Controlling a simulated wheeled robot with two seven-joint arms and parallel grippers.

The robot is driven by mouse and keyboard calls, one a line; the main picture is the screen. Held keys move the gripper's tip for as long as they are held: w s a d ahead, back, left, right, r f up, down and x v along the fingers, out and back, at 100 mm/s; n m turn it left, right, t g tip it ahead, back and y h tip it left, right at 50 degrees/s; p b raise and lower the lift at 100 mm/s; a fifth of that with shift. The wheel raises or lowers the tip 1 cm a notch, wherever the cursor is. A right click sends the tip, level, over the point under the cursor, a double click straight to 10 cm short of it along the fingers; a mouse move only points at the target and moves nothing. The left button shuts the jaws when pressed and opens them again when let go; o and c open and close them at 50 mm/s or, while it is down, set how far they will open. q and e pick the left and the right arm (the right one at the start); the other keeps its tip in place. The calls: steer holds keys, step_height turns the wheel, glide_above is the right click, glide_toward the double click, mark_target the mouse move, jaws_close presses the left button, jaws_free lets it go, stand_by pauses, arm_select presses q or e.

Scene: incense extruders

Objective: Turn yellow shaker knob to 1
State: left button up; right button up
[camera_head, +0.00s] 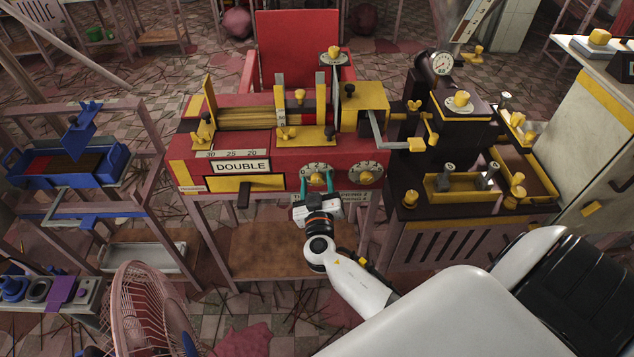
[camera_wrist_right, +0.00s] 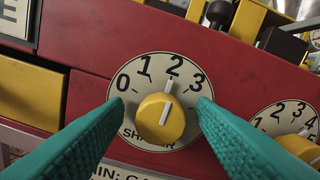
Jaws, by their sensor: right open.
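The yellow shaker knob (camera_wrist_right: 160,119) sits on a round cream dial (camera_wrist_right: 127,71) marked 0 to 3 on the red machine's front. Its white mark points up, close to 2. The dial's lower label is partly hidden by the knob and fingers. My right gripper (camera_wrist_right: 161,104) is open, with one teal finger on each side of the knob and a gap to it on both sides. In the head view the right gripper (camera_head: 317,181) reaches up to the same knob (camera_head: 318,178) from below. My left gripper is not in view.
A second dial (camera_head: 365,172) with a yellow knob is close on the right. A yellow drawer (camera_head: 220,183) under the DOUBLE sign (camera_head: 241,167) is on the left. A crank with a yellow handle (camera_head: 417,145) juts out above right. A dark machine (camera_head: 455,145) stands further right.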

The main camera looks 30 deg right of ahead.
steer(key=c, duration=1)
steer(key=shift+o, duration=0.2)
steer(key=shift+f+n+b, duration=0.1)
steer(key=shift+n+b, duration=0.4)
steer(key=shift+b, duration=0.05)
steer(key=shift+n+b, duration=0.7)
steer(key=shift+n, duration=0.3)
steer(key=shift+n+b, duration=0.6)
steer(key=shift+n, duration=1.3)
